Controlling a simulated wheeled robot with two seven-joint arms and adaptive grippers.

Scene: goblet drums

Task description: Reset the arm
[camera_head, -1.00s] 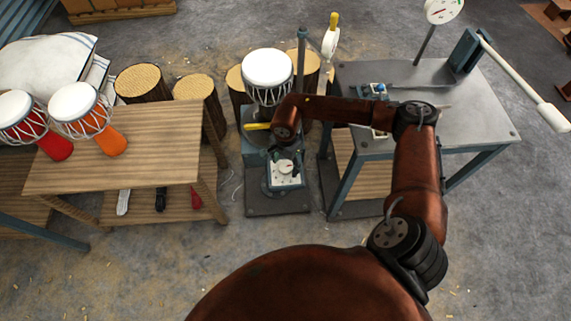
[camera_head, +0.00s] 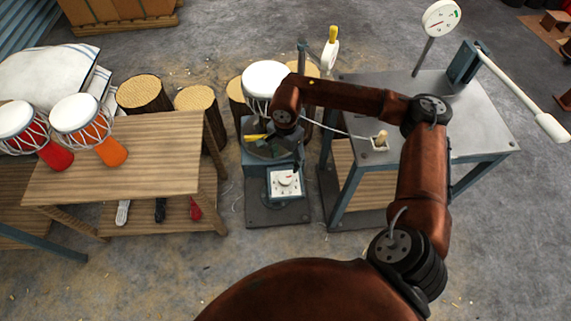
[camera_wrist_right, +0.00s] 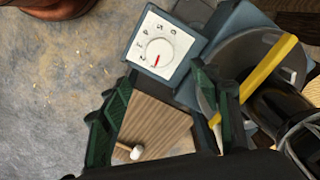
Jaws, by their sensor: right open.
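My right gripper (camera_head: 284,150) hangs below my brown arm, just above a small box with a white dial face (camera_head: 285,183). In the right wrist view its two green fingers (camera_wrist_right: 165,115) are spread with nothing between them. The dial box (camera_wrist_right: 160,48) shows beyond the fingertips there, apart from them, with a round white knob and a red mark. A yellow bar (camera_wrist_right: 262,72) lies on the round grey part of the stand, right of the fingers. My left gripper is out of view.
A wooden table (camera_head: 130,160) with two more drums is at left. A metal table (camera_head: 470,120) with a gauge (camera_head: 441,17) and a long white-handled lever (camera_head: 520,100) is at right.

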